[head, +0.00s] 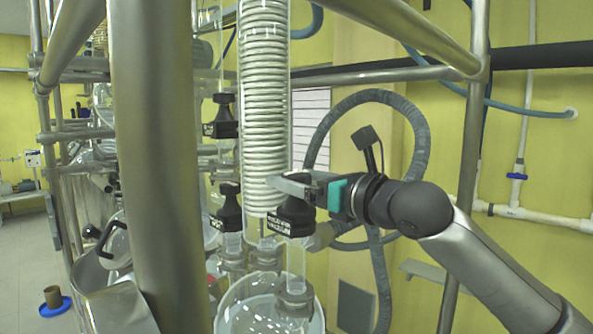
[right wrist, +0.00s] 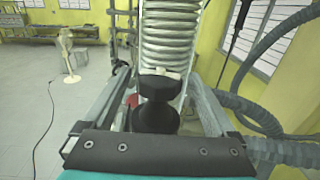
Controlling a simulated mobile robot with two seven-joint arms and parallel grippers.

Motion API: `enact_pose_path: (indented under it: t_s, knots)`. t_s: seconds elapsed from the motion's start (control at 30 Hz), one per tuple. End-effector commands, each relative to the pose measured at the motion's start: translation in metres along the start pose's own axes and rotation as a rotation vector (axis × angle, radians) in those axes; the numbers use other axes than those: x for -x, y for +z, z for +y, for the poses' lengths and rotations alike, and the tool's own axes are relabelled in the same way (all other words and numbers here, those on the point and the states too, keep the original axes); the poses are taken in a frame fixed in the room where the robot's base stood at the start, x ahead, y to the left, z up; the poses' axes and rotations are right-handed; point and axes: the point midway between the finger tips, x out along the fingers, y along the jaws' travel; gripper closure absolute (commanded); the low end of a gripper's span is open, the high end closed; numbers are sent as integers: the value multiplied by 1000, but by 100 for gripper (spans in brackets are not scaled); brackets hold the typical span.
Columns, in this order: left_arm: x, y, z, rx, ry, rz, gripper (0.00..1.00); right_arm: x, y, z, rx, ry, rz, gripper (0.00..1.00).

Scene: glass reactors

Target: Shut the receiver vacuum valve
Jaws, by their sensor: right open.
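The receiver vacuum valve (head: 291,220) is a black knob with a white-lettered label, on a glass neck beside the coil condenser in the head view. The lettering is only partly readable. My right gripper (head: 285,183) reaches in from the right at the knob's top. In the right wrist view, its two grey fingers (right wrist: 158,82) are spread, with a black knob (right wrist: 155,112) between them. Gaps show on both sides of it, so the jaws are open and not closed on it. The knob's lower part is hidden behind the gripper's dark front edge. My left gripper is out of view.
Two similar black valves (head: 222,117) and (head: 229,208) stand to the left. The glass coil condenser (head: 264,100) rises close behind the fingers. A glass vessel (head: 268,312) is below. A thick steel post (head: 158,170) and a grey hose (head: 420,140) flank the work area.

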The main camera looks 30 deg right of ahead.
Motion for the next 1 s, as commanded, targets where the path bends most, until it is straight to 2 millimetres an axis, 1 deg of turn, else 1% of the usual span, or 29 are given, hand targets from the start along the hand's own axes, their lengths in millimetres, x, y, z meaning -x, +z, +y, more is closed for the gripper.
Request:
enact_pose_path:
  t_s: [0.13, 0.4, 0.43, 1.0]
  knots:
    - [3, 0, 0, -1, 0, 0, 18, -5, 0, 1, 0, 1, 0, 8]
    - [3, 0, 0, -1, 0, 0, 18, -6, 0, 1, 1, 0, 1, 8]
    - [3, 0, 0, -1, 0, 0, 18, -6, 0, 1, 1, 0, 1, 9]
    - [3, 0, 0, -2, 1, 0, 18, -6, 0, 1, 1, 0, 1, 74]
